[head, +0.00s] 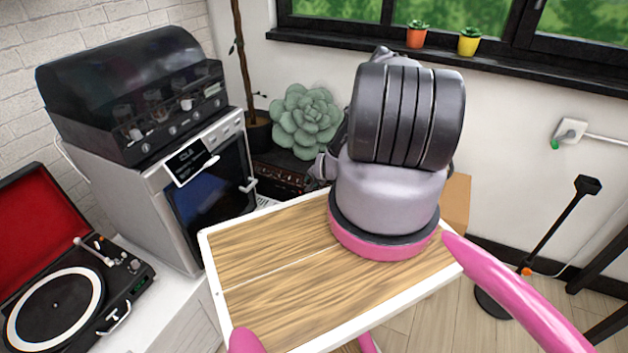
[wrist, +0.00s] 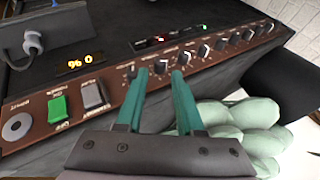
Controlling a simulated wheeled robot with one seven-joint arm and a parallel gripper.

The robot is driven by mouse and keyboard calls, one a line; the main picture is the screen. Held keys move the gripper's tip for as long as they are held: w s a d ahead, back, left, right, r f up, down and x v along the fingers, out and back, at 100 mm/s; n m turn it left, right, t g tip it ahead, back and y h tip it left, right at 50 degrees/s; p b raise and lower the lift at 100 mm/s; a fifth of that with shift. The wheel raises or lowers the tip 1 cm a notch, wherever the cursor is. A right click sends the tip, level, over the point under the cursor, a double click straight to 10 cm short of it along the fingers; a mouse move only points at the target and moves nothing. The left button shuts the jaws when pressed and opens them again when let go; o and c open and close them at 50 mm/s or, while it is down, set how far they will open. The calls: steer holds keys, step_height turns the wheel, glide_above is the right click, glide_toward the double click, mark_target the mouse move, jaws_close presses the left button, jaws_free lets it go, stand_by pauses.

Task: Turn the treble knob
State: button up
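An amplifier with a brown control panel (wrist: 110,98) fills much of the wrist view. A row of knobs runs along it, and their labels are too small to read, so I cannot tell which is the treble knob. My gripper (wrist: 160,73) has its two teal fingers apart, with the tips on either side of one knob (wrist: 160,66). Some gap shows beside that knob; contact is not clear. In the head view the amplifier (head: 280,180) sits beyond the wooden table, and my arm hides my gripper.
The panel also carries a green switch (wrist: 59,107), a grey switch (wrist: 93,95) and a round socket (wrist: 17,126). More knobs (wrist: 204,51) stand close to the right finger. A succulent (head: 306,122) is beside the amplifier. A wooden table (head: 270,268) lies in front.

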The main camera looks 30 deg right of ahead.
steer(key=v, duration=0.7)
steer(key=shift+o, duration=0.3)
steer(key=shift+s, duration=0.1)
